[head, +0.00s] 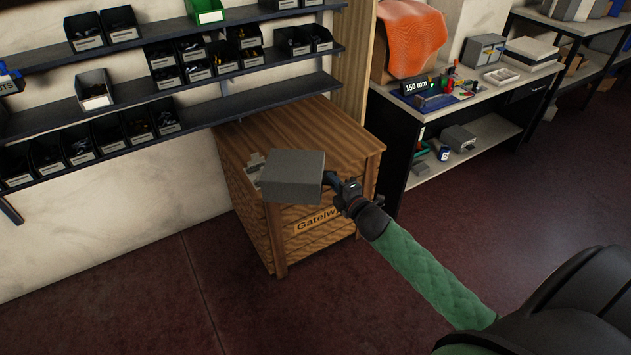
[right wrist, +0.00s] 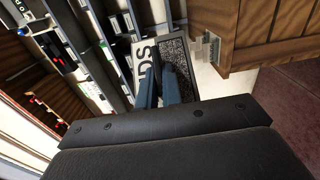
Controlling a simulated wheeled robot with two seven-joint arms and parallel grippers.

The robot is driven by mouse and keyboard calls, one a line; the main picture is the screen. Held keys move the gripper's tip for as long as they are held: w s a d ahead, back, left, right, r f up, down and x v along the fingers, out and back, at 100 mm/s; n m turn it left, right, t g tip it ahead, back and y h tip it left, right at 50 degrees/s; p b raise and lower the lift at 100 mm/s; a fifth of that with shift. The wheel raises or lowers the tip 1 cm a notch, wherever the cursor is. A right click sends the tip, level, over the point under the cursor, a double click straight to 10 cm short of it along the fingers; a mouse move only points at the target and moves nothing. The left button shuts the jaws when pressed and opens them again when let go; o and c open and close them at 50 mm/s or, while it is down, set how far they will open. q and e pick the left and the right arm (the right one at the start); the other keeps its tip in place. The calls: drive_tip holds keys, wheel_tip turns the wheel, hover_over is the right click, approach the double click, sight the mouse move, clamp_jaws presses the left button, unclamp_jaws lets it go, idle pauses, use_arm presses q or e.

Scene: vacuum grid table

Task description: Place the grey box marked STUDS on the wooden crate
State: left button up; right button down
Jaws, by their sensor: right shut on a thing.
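The grey box (head: 292,176) is held by my right gripper (head: 335,183), which is shut on its right side in the head view. The box appears in front of or over the left front part of the wooden crate (head: 335,140); I cannot tell whether it touches the top. The crate (right wrist: 265,30) shows at upper right there. Its front reads "Gatelw", the rest covered by my gripper. My left gripper is not in view.
Wall shelves (head: 150,90) with several small dark bins run at the left, above and beside the crate. A small pale item (head: 255,160) shows beside the box. A workbench (head: 480,100) with tools and an orange cloth (head: 410,38) stands right of the crate. Floor in front is clear.

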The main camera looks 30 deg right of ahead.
drive_tip(key=w+d+f+b, duration=0.1)
drive_tip(key=w+d+b, duration=0.3)
drive_tip(key=d, duration=0.5)
drive_tip(key=w+d+f+b, duration=0.2)
drive_tip(key=d+b, duration=0.4)
drive_tip(key=d, duration=0.3)
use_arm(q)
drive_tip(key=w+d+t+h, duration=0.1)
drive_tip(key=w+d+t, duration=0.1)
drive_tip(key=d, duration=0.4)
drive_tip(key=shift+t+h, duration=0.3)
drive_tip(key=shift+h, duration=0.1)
use_arm(e)
drive_tip(key=w+a+f, duration=0.2)
drive_tip(key=w+f, duration=0.8)
drive_tip(key=w, duration=0.1)
drive_tip(key=shift+w+a+f, duration=0.2)
drive_tip(key=shift+a, duration=0.2)
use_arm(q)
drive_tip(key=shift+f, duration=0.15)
use_arm(e)
drive_tip(key=shift+f, duration=0.15)
drive_tip(key=c, duration=1.6)
unclamp_jaws()
drive_tip(key=shift+o, duration=0.2)
drive_tip(key=shift+s, duration=0.1)
